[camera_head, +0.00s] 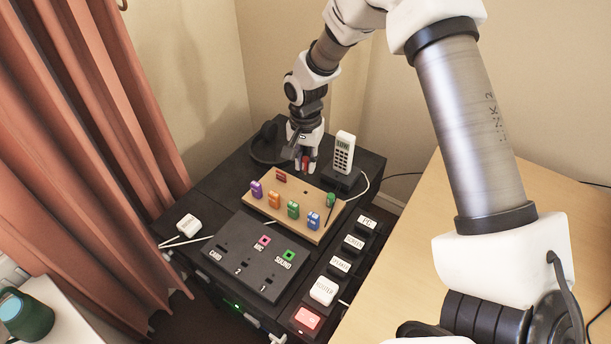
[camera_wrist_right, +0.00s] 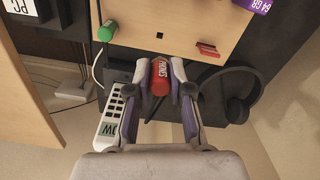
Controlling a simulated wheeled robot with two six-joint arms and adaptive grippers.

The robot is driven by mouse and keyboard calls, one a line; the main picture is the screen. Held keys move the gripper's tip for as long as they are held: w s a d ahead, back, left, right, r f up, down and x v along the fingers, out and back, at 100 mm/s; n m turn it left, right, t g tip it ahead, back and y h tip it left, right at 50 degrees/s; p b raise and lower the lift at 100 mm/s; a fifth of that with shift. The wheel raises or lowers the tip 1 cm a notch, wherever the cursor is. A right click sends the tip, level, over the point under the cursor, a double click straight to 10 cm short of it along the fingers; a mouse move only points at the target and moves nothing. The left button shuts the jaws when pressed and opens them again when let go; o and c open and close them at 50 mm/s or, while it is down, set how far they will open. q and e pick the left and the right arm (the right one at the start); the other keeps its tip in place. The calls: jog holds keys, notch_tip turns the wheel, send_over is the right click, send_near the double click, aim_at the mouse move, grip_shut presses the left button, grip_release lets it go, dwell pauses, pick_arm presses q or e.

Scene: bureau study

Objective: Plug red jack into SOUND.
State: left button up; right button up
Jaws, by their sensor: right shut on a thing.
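The red jack (camera_wrist_right: 159,77), with a white label, is between the fingers of my right gripper (camera_wrist_right: 160,88) in the right wrist view. In the head view my right gripper (camera_head: 305,163) is shut on it, just beyond the far edge of the wooden board; only a little red shows there. The SOUND socket (camera_head: 289,254) is a green-rimmed square on the black panel (camera_head: 233,257), nearer than the board and apart from the jack. A pink-rimmed MIC socket (camera_head: 264,240) is to its left. My left gripper is not in view.
The wooden board (camera_head: 271,212) holds several coloured sticks and a green jack (camera_head: 330,199), and has one small empty hole. A white phone (camera_head: 342,152) stands right of my gripper, headphones (camera_head: 266,147) left. Labelled white keys (camera_head: 324,291) line the panel's right side.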

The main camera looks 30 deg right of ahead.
jog(key=s+a+m, duration=0.5)
jog(key=a+m, duration=0.1)
jog(key=a, duration=0.3)
jog(key=m+b, duration=0.3)
jog(key=b, duration=0.3)
send_over(289, 248)
jog(key=s+a, duration=0.1)
jog(key=s, duration=0.1)
jog(key=f, duration=0.6)
jog(key=shift+w+f, duration=0.1)
jog(key=shift+w, duration=0.15)
jog(key=shift+p, duration=0.3)
jog(key=shift+f+b, duration=0.9)
jog(key=shift+f, duration=0.35)
dwell(1.0)
jog(key=o, duration=0.9)
jog(key=shift+c, duration=0.2)
